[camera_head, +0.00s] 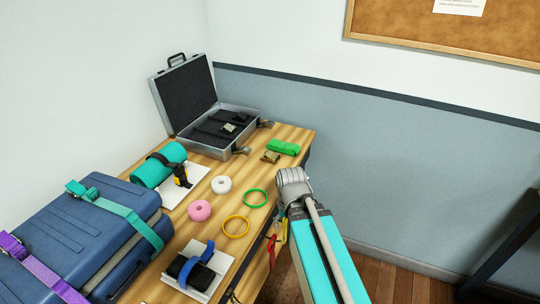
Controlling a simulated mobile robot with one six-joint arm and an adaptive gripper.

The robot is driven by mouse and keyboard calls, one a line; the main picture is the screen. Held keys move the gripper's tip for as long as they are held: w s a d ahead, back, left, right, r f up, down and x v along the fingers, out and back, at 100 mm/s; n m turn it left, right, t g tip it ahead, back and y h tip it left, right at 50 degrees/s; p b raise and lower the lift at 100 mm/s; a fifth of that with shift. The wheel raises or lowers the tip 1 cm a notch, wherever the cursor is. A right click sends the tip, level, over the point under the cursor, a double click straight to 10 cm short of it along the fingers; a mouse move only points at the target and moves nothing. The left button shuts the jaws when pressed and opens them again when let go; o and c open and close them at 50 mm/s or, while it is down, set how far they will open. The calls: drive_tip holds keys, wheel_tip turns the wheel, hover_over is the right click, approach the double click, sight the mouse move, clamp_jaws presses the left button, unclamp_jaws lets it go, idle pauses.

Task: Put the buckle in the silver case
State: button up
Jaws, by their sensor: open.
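A small brass-coloured piece that looks like a buckle (271,157) lies on the wooden table, just in front of a green folded strap. The silver case (241,150) stands open at the table's far end, its lid raised at the left and back. Its dark inside holds a small pale buckle-like piece (228,128) and a darker piece (240,117). My teal and grey arm rises at the right of the table, its grey joint beside the table edge. I cannot make out my gripper's fingers; they appear hidden by the arm.
The green strap (283,147), white roll (221,185), pink roll (200,210), green ring (255,198) and yellow ring (236,226) lie on the table. A teal roll (159,164) and blue suitcase (75,235) stand left. Red and yellow pieces (273,245) hang at the right edge.

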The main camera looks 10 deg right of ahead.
drive_tip(key=w+d+r+m+t+y+p, duration=0.1)
drive_tip(key=w+r+m+p, duration=0.35)
drive_tip(key=r+p, duration=0.3)
drive_tip(key=w+r+m+p, duration=0.4)
drive_tip(key=w+r+p, duration=0.2)
drive_tip(key=r+p, duration=0.15)
drive_tip(key=w+d+r+m+y+p, duration=0.1)
drive_tip(key=w+d+r+m, duration=0.1)
drive_tip(key=w+m, duration=0.5)
drive_tip(key=w+d+r+m+t+y, duration=0.1)
drive_tip(key=w+m, duration=0.7)
drive_tip(key=m, duration=0.1)
drive_tip(key=shift+d+r+t+y+p, duration=0.3)
drive_tip(key=shift+d+r+p, duration=0.05)
drive_tip(key=shift+d+r, duration=0.05)
drive_tip(key=shift+w+f, duration=0.1)
drive_tip(key=b, duration=0.7)
hover_over(271, 153)
drive_tip(key=s+d, duration=0.2)
wheel_tip(271, 153, down, 6)
drive_tip(key=shift+w+d+f, duration=0.1)
drive_tip(key=shift+f, duration=0.1)
drive_tip(key=shift+b+x, duration=0.5)
drive_tip(key=shift+x, duration=0.3)
